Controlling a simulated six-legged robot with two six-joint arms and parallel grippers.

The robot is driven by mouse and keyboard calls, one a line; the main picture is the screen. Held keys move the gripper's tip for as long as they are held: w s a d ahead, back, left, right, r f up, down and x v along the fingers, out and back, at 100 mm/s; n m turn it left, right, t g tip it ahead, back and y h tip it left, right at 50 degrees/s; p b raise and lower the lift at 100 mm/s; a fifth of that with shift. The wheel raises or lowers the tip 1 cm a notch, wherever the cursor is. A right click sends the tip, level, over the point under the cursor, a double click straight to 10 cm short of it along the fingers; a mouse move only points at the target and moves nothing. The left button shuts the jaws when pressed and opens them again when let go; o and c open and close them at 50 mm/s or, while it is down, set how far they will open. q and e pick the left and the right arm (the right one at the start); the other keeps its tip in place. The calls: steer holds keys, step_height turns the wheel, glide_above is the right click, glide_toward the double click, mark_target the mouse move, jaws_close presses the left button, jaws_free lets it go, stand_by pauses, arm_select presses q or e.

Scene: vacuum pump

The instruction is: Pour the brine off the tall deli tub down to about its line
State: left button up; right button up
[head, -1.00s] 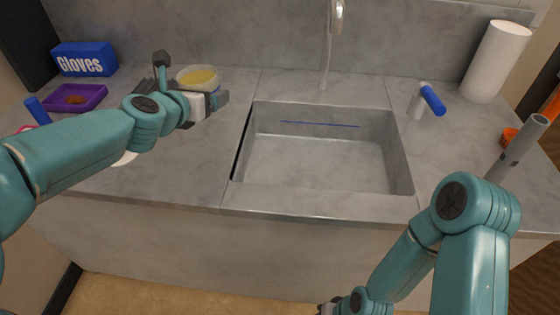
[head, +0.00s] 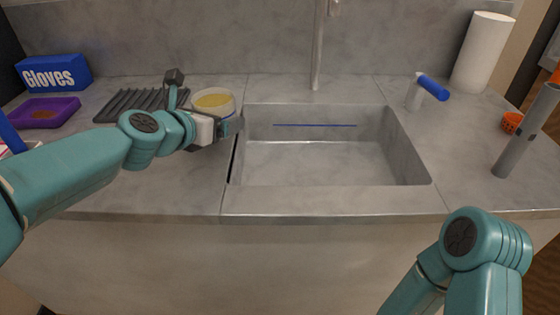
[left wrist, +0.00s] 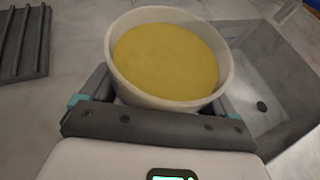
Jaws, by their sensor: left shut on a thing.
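The deli tub (head: 228,104) is white with yellow brine in it and stands upright at the left edge of the sink. In the left wrist view the tub (left wrist: 120,75) shows close up, its yellow liquid (left wrist: 167,60) below the rim. My left gripper (head: 232,126) is shut on the tub, with a finger on each side of it in the left wrist view (left wrist: 160,100). The tub's lower part and its line are hidden. The sink (head: 330,165) is empty, just right of the tub. My right arm shows at the lower right, but its gripper is out of view.
A faucet (head: 317,45) stands behind the sink. A dark ribbed rack (head: 130,103), purple tray (head: 45,112) and gloves box (head: 53,73) are at left.

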arm_select(q)
steer(key=shift+d+f, duration=0.2)
steer(key=shift+f, duration=0.1)
steer(key=shift+a, duration=0.1)
steer(key=shift+s, duration=0.1)
steer(key=shift+d+m+y+p, duration=0.3)
steer(key=shift+d+m+p, duration=0.15)
steer(key=shift+p, duration=0.3)
steer(key=shift+f+m, duration=0.15)
steer(key=shift+m, duration=0.1)
steer(key=shift+s+f, duration=0.1)
steer(key=shift+f, duration=0.1)
